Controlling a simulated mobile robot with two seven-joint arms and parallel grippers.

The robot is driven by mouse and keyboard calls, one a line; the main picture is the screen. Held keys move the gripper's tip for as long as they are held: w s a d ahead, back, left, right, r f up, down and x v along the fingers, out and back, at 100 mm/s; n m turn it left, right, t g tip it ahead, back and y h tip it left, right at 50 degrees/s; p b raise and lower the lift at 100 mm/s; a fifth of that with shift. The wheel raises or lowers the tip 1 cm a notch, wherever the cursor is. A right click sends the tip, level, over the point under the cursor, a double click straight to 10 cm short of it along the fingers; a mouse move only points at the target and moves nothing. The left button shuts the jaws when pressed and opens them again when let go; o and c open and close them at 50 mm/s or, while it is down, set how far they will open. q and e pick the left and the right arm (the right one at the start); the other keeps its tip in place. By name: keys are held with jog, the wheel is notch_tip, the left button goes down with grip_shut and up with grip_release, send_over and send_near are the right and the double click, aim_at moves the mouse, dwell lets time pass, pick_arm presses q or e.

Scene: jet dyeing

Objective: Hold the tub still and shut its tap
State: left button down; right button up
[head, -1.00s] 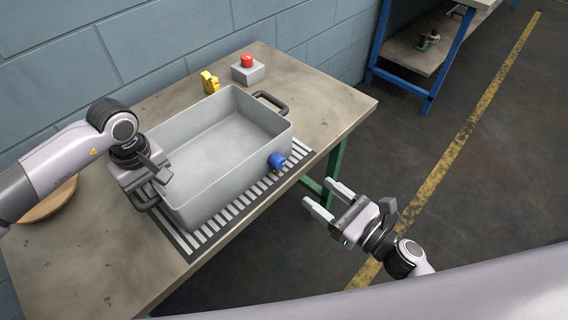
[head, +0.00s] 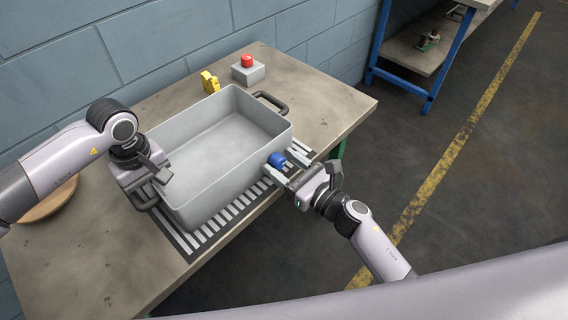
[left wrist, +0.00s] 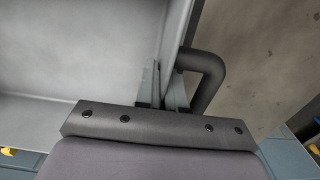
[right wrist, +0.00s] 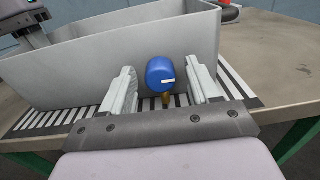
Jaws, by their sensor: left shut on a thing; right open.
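The grey tub (head: 225,165) stands on a striped mat (head: 222,218) on the table, with a dark handle (head: 271,103) at its far end. My left gripper (head: 150,195) is shut at the near-left end; the left wrist view shows its fingers (left wrist: 163,88) at the tub wall beside the dark handle (left wrist: 205,82). The tap's blue knob (head: 277,160) is on the tub's front side, with a white mark and a brass stem below in the right wrist view (right wrist: 161,73). My right gripper (head: 281,171) is open, with one finger either side of the knob, apparently not touching it.
A yellow object (head: 209,82) and a grey box with a red button (head: 247,62) stand behind the tub. A round wooden board (head: 48,203) lies partly behind my left arm. The table's front edge runs just below my right gripper.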

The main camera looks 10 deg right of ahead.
jog(key=shift+c, duration=0.2)
jog(key=c, duration=1)
jog(key=shift+m, duration=0.4)
jog(key=m, duration=0.3)
jog(key=shift+m, duration=0.4)
jog(key=m, duration=0.4)
jog(key=shift+f, duration=0.1)
jog(key=m, duration=0.5)
jog(key=shift+w+d, duration=0.1)
jog(key=m, duration=0.4)
jog(key=shift+f, duration=0.1)
jog(key=shift+m, duration=0.3)
